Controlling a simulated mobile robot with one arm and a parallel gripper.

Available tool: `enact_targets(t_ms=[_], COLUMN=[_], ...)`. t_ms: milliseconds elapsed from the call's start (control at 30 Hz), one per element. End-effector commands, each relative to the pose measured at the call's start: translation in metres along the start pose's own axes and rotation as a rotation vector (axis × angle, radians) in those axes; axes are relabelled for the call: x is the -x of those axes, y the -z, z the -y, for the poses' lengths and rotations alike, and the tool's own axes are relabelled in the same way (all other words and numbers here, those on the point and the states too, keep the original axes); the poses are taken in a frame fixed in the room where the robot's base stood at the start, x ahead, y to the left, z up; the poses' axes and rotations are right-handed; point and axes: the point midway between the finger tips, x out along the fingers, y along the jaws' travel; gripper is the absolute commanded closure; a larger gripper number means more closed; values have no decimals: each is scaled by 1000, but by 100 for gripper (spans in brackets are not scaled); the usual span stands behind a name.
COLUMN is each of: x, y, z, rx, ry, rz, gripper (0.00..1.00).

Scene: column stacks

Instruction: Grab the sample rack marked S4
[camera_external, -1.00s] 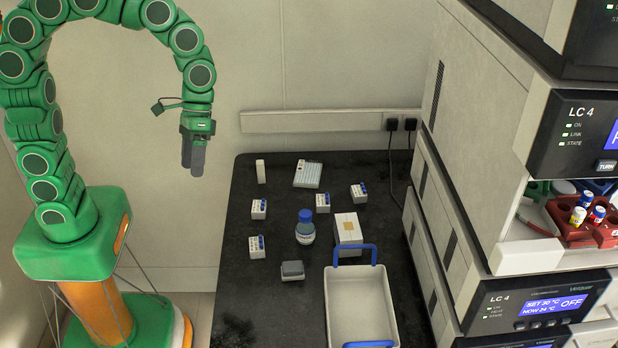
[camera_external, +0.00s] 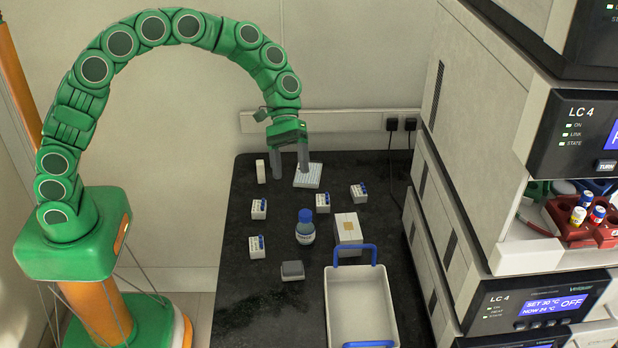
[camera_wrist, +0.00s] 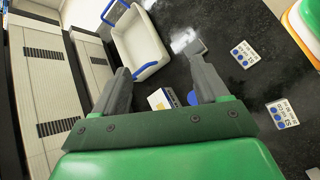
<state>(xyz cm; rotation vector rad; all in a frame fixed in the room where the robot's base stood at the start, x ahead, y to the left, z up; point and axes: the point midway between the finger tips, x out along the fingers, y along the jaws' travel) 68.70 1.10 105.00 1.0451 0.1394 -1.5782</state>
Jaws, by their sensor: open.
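Several small white sample racks with blue caps stand on the dark bench: one at left (camera_external: 259,209), one nearer the front (camera_external: 257,247), one in the middle (camera_external: 322,203), one at right (camera_external: 358,193). Their markings are too small to read in the outside view. In the wrist view, two racks lie right of the fingers, an upper one (camera_wrist: 245,54) and a lower one (camera_wrist: 283,113); I cannot read S4 on either. My gripper (camera_external: 289,160) is open and empty, above the bench's back part, beside and partly over the pale tablet-like tray (camera_external: 308,177).
A blue-capped bottle (camera_external: 305,228), a white box (camera_external: 348,230) and a grey-lidded container (camera_external: 292,270) stand mid-bench. A white bin (camera_external: 362,305) with blue handles is at the front. A small white block (camera_external: 261,171) stands at back left. Tall instruments (camera_external: 450,190) border the right.

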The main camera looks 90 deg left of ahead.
Motion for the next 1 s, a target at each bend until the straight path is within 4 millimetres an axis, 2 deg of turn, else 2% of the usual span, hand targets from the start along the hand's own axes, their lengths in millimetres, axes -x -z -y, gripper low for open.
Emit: enact_targets(t_ms=[33, 300, 500, 700, 1000], x=[-2, 2, 7, 12, 21], y=[15, 84, 139, 195, 278], z=[-2, -18, -22, -18, 1], rx=[28, 165, 267, 366, 511], ry=[-18, -134, -218, -299, -416], rz=[6, 24, 32, 38, 40], gripper=[26, 26, 26, 26, 26])
